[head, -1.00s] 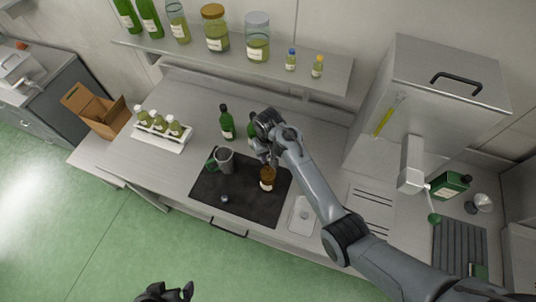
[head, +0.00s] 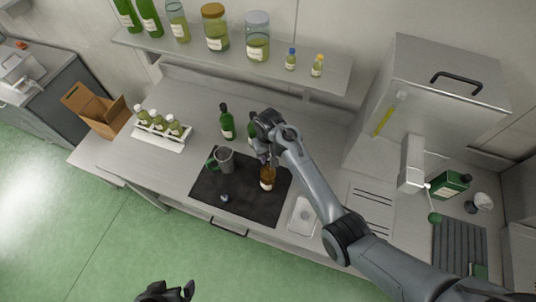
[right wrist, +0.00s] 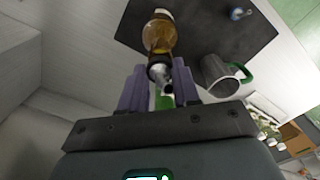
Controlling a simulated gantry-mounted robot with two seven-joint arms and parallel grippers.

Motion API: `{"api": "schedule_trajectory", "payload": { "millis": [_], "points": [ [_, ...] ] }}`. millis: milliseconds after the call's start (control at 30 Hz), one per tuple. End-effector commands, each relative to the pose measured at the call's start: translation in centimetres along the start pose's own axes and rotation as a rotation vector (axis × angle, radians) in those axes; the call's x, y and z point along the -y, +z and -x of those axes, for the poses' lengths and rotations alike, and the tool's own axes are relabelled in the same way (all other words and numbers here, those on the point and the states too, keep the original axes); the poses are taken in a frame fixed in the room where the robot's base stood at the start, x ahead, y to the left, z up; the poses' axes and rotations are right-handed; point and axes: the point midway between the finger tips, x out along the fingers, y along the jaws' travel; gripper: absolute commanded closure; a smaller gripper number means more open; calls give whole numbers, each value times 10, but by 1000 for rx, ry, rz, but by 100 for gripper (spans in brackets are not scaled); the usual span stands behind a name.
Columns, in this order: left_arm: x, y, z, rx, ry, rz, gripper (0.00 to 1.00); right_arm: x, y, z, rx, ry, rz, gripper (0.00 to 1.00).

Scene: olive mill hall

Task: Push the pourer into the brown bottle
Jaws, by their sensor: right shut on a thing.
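The brown bottle (head: 267,183) stands upright on the dark mat (head: 225,205) in the head view. It also shows in the right wrist view (right wrist: 160,36), with its neck towards my gripper. My right gripper (head: 266,161) is right above the bottle's mouth. In the right wrist view its purple fingers (right wrist: 160,88) are shut on the metallic pourer (right wrist: 162,76). The pourer lines up with the bottle's neck and seems to meet it; how deep it sits I cannot tell. My left gripper (head: 166,292) is at the bottom edge, away from the bench, its opening unclear.
A grey metal jug (head: 224,161) with a green handle stands on the mat left of the bottle, with a small blue-grey item (head: 224,197) in front. A green bottle (head: 227,124) stands behind. A white rack (head: 160,137) of small bottles is further left. The mat's front is mostly clear.

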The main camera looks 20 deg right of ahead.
Motion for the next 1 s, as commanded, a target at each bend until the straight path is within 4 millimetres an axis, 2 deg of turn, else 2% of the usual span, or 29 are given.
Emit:
{"api": "schedule_trajectory", "payload": {
  "millis": [1000],
  "points": [
    [1, 0, 0, 1, -2, -3, 0, 0, 0, -8, 1, 0, -1, 91]
  ]
}}
